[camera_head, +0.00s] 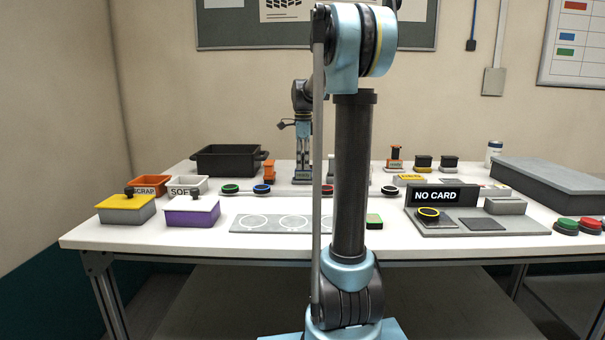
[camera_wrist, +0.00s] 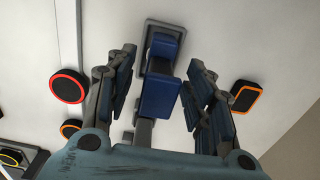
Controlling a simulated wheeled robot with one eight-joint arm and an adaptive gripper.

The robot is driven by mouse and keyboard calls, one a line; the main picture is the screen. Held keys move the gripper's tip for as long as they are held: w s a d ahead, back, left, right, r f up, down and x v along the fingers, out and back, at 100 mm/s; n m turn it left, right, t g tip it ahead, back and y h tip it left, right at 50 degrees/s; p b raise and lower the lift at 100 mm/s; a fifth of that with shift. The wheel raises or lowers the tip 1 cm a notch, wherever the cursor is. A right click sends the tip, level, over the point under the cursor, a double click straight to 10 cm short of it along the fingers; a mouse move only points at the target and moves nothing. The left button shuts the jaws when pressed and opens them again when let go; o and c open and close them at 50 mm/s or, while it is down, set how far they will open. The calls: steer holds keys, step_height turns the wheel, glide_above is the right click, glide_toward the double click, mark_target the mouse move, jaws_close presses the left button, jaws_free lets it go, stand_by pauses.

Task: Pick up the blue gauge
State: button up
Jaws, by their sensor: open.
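The blue gauge (camera_wrist: 160,95) shows in the wrist view as an upright blue and dark piece on a grey base plate. My gripper (camera_wrist: 161,62) is open, with one finger on each side of the gauge and gaps visible between them. In the head view my gripper (camera_head: 303,166) points straight down at the middle of the table, low over a grey base. There the gauge is hard to tell apart from the fingers. I cannot tell how deep the fingers reach along it.
An orange stamp-like piece (camera_head: 268,171) stands close to the left of my gripper. A black bin (camera_head: 228,161) stands at the back left. Several buttons and lidded boxes sit around.

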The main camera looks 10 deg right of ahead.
mark_target(303, 169)
steer(key=shift+f, duration=2.25)
steer(key=shift+c, duration=0.5)
jaws_close()
